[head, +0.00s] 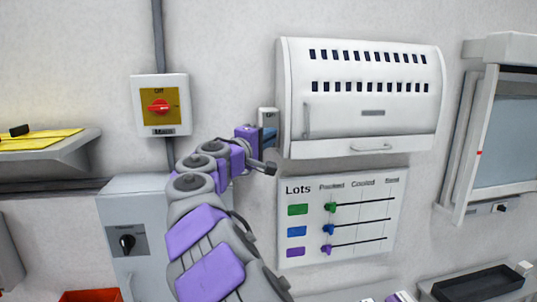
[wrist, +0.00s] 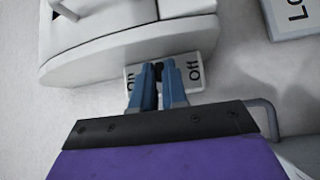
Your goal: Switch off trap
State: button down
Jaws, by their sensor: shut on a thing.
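The trap is a white wall unit (head: 362,97) with two rows of dark slots; its underside and edge fill the upper left of the wrist view (wrist: 110,45). A small white switch plate (head: 268,116) sits at its left side. In the wrist view the plate (wrist: 208,64) reads "Off" on the right and a partly covered "On" on the left. My gripper (wrist: 160,72) has its blue fingers closed on the small black switch knob (wrist: 160,73) between the labels. In the head view my gripper (head: 268,136) is at the plate, and its fingertips are largely hidden.
A red rotary switch on a white box (head: 161,105) is on the wall to the left. A grey cabinet (head: 140,205) with a black knob stands below it. A "Lots" board (head: 340,256) hangs under the trap. A glass-fronted unit (head: 505,140) is at the right.

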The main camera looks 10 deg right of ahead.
jog(key=shift+w+f+m+t+h+b, duration=0.1)
jog(key=shift+f+m+t+h+b, duration=0.55)
jog(key=shift+b, duration=1.35)
jog(key=shift+r+m+g+h+b, duration=0.1)
jog(key=shift+m+g+h+b, duration=0.15)
jog(key=shift+m+b, duration=0.2)
jog(key=c, duration=1.5)
grip_release()
jog(key=shift+w+a, duration=0.1)
jog(key=shift+o, duration=0.2)
jog(key=shift+a, duration=0.1)
jog(key=shift+r, duration=0.1)
jog(key=v, duration=1.7)
jog(key=shift+a+f+p, duration=0.15)
jog(key=shift+f+p, duration=0.1)
jog(key=shift+p, duration=0.05)
